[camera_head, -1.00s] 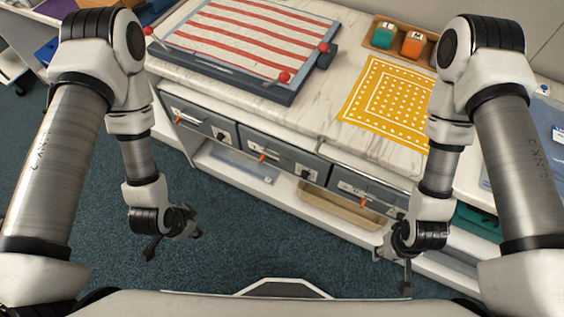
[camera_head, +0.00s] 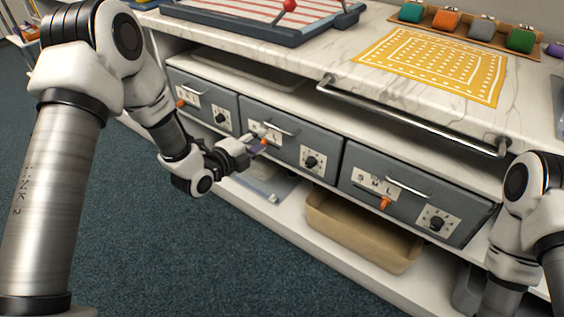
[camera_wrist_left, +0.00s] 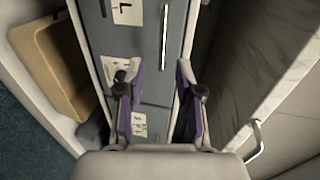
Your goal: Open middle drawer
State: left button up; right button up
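The middle drawer (camera_head: 330,152) is a grey front in the row under the white marble counter. It looks shut, with a silver bar handle (camera_head: 281,125), an orange pointer and a black knob (camera_head: 311,162). My left gripper (camera_head: 262,143) is in front of this drawer's left half, below the handle, and covers part of its label. In the left wrist view the gripper (camera_wrist_left: 158,95) is open, its purple-lined fingers apart with nothing held between them. A grey drawer front and a silver handle (camera_wrist_left: 165,35) show beyond; I cannot tell which drawer's handle it is. My right gripper is out of view.
Similar drawers sit at left (camera_head: 203,101) and right (camera_head: 412,192). A long metal rail (camera_head: 410,118) runs along the counter edge at right. A tan bin (camera_head: 362,232) stands on the lower shelf. Open carpet (camera_head: 215,260) lies in front.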

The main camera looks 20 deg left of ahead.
pick_arm(q)
jog(key=b+x, duration=0.1)
jog(key=x, duration=0.6)
jog(key=shift+w+d, duration=0.15)
jog(key=shift+w, duration=0.2)
jog(key=shift+r, duration=0.1)
grip_shut()
